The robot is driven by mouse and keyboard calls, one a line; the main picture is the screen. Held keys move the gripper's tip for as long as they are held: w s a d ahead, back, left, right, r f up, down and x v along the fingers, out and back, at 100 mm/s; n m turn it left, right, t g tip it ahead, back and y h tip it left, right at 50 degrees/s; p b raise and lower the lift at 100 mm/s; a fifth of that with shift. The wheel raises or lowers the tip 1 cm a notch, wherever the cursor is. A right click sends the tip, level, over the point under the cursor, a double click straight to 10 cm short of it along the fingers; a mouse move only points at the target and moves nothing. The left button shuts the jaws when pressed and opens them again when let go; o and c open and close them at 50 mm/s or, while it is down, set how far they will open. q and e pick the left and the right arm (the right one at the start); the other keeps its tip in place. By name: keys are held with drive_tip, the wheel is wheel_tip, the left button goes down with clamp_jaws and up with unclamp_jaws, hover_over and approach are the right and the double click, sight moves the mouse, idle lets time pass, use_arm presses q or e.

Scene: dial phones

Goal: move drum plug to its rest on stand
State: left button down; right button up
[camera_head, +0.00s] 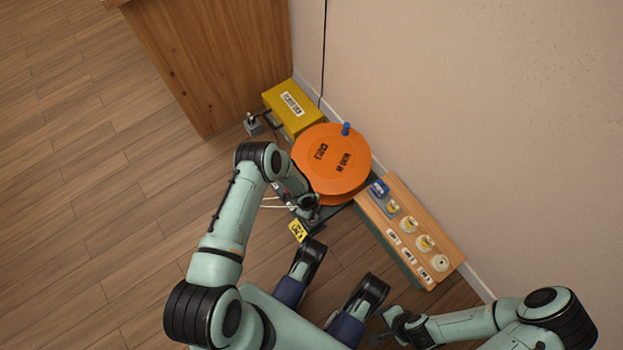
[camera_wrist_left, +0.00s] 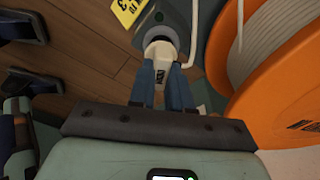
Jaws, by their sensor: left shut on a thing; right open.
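The orange cable drum (camera_head: 330,165) stands on a dark stand by the wall; its orange rim and white cable (camera_wrist_left: 262,40) show at the right of the left wrist view. My left gripper (camera_wrist_left: 161,88) is shut on the white drum plug (camera_wrist_left: 160,62), between its two blue fingers. The plug's far end meets a grey-green part of the stand (camera_wrist_left: 178,14); I cannot tell whether it is seated there. In the head view, my arm hides the plug at the drum's lower left. My right gripper (camera_head: 383,326) is open and empty at the lower right, away from the drum.
A yellow box (camera_head: 292,107) stands behind the drum. A wooden board with sockets (camera_head: 444,263) is to its right along the wall. A yellow tag (camera_head: 298,231) is near the stand's front, also in the left wrist view (camera_wrist_left: 127,12). Floor at left is clear.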

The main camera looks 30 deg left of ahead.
use_arm(q)
drive_tip(key=shift+f+b, duration=0.5)
drive_tip(key=shift+f, duration=0.3)
drive_tip(key=c, duration=1)
unclamp_jaws()
drive_tip(key=c, duration=0.3)
drive_tip(key=shift+r+p, duration=2.35)
drive_tip(key=shift+r, duration=1.45)
